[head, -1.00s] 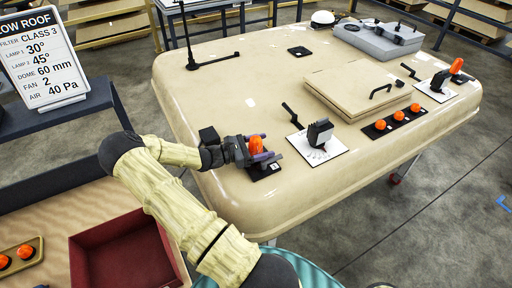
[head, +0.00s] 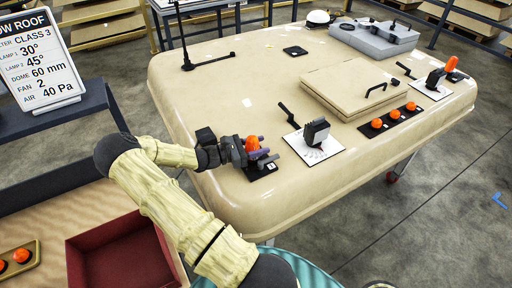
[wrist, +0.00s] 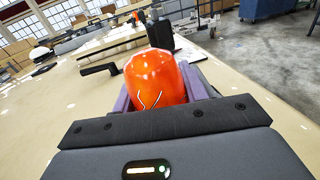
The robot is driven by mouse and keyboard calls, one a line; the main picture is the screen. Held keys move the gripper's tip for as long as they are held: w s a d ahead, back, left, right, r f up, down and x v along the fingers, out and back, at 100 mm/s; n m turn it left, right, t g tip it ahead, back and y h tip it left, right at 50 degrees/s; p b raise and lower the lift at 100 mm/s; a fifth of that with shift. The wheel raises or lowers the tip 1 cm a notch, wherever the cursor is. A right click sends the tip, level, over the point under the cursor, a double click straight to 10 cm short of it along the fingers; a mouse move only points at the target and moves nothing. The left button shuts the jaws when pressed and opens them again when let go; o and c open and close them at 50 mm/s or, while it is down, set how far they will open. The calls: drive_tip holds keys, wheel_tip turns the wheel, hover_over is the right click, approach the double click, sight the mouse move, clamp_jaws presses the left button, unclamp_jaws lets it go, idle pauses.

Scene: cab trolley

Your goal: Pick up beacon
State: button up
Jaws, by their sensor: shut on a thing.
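The orange beacon (head: 252,144) sits at the near left edge of the beige roof panel (head: 225,95), at a small black base plate (head: 262,168). My gripper (head: 262,152) reaches in from the left with its purple fingers on either side of the beacon, shut on it. In the wrist view the orange dome (wrist: 155,78) stands between the two purple fingers (wrist: 158,98), its lower part hidden by my gripper body. I cannot tell whether the beacon is clear of its plate.
A lever on a white plate (head: 314,142), a row of small orange lamps (head: 394,114) and another orange-topped piece (head: 451,64) stand to the right. A hatch (head: 350,88) lies behind. A red-lined open box (head: 120,252) and a tray with orange lamps (head: 20,256) are lower left.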

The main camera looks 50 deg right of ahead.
wheel_tip(320, 180, up, 10)
drive_tip(key=shift+b, duration=0.75)
